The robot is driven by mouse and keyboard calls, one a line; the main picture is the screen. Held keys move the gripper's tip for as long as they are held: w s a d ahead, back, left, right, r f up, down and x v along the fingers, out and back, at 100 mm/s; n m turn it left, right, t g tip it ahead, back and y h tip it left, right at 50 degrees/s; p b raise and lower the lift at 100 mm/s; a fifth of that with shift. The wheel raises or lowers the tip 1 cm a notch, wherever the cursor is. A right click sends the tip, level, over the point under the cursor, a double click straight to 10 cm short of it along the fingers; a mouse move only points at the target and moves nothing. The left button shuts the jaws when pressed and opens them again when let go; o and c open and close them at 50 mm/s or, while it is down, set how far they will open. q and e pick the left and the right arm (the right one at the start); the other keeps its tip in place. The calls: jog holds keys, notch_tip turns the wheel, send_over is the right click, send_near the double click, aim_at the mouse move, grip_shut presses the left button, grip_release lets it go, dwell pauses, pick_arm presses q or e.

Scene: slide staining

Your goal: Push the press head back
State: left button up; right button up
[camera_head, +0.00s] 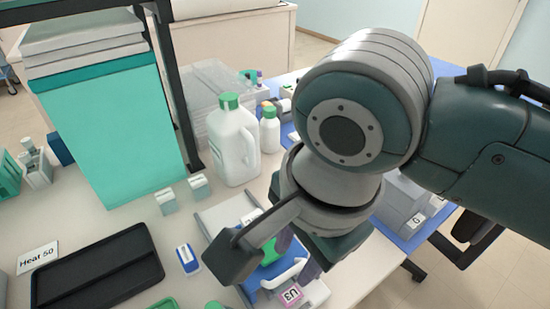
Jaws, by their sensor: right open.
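A small white and blue press-like device (228,217) stands on the bench below my right arm, with a green part and a light blue bar partly visible. I cannot clearly tell which part is the press head, as my arm and gripper cover much of it. My right gripper (268,262) is open above the device, with one dark finger at its left and the other mostly hidden. I cannot tell whether it touches the device. My left gripper is not in view.
A black tray (98,272) and a "Heat 50" label (38,257) lie at the left. A white jug (233,143) and small bottle (270,130) stand behind the device. A teal panel (115,135) rises at the back left. A "U3" label (290,294) is at the front.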

aim_at(287, 275)
jog(key=f, duration=0.4)
jog(key=shift+w+a+f+b, duration=0.25)
jog(key=shift+w+f+b, duration=0.15)
jog(key=shift+c, duration=0.3)
grip_shut()
dwell(0.8)
